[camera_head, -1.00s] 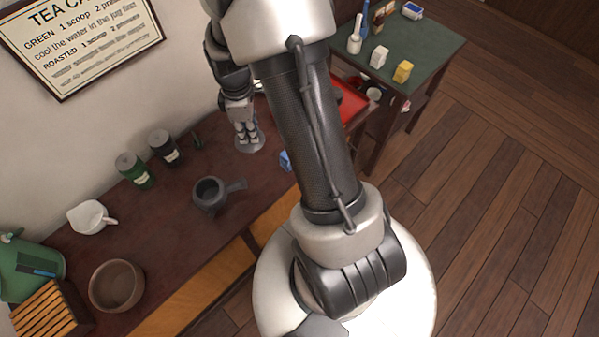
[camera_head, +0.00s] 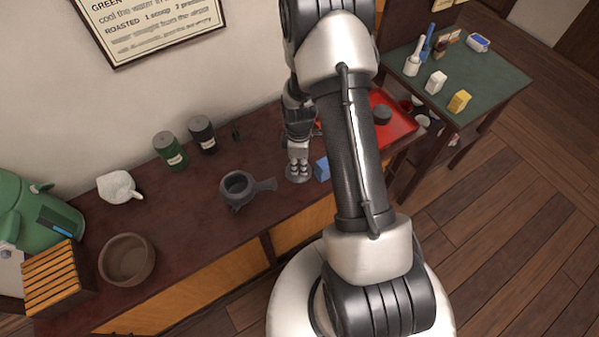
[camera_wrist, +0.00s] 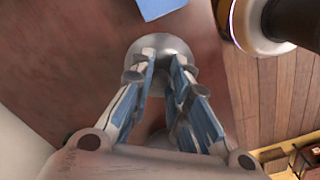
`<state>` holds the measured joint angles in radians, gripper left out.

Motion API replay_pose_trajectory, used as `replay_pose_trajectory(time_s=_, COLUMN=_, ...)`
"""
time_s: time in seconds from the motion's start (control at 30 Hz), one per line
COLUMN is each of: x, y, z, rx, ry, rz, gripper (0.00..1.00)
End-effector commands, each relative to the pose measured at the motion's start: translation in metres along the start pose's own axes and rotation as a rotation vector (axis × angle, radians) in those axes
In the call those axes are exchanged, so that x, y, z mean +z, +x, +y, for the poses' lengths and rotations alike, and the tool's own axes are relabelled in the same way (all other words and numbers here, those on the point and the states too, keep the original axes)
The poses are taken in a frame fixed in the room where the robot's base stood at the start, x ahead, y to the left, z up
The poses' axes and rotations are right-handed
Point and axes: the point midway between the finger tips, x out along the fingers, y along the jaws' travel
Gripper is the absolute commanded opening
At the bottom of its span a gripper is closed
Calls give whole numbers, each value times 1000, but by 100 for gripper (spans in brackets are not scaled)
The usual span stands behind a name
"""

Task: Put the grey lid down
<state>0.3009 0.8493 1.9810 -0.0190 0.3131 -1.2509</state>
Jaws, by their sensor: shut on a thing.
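My gripper (camera_head: 298,167) points down over the dark counter (camera_head: 215,265), between the grey side-handled teapot (camera_head: 236,185) and a blue box (camera_head: 321,168). In the wrist view its fingers (camera_wrist: 168,77) are shut on the knob of the round grey lid (camera_wrist: 165,45). The lid also shows below the fingers in the head view (camera_head: 297,179). It is at or just above the counter; I cannot tell whether it touches. The teapot stands open to the left of the lid, apart from it.
A green canister (camera_head: 169,151) and a dark canister (camera_head: 203,136) stand behind the teapot. A white spouted bowl (camera_head: 118,187) and a brown bowl (camera_head: 127,261) are at left. A red tray (camera_head: 398,122) lies at right. Bare counter shows around the teapot.

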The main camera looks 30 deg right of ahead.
Motion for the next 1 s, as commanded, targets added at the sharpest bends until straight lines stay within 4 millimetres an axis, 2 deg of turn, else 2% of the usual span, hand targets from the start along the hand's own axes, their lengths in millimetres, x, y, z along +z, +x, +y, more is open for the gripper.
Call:
replay_pose_trajectory(time_s=0.27, x=0, y=40, z=-1, rx=-2, ry=0, rz=-1, gripper=0)
replay_pose_trajectory(time_s=0.67, x=0, y=44, z=0, rx=-1, ry=0, rz=0, gripper=0)
replay_pose_trajectory(time_s=0.7, x=0, y=44, z=0, rx=-1, ry=0, rz=0, gripper=18)
replay_pose_trajectory(time_s=1.0, x=0, y=44, z=0, rx=-1, ry=0, rz=0, gripper=36)
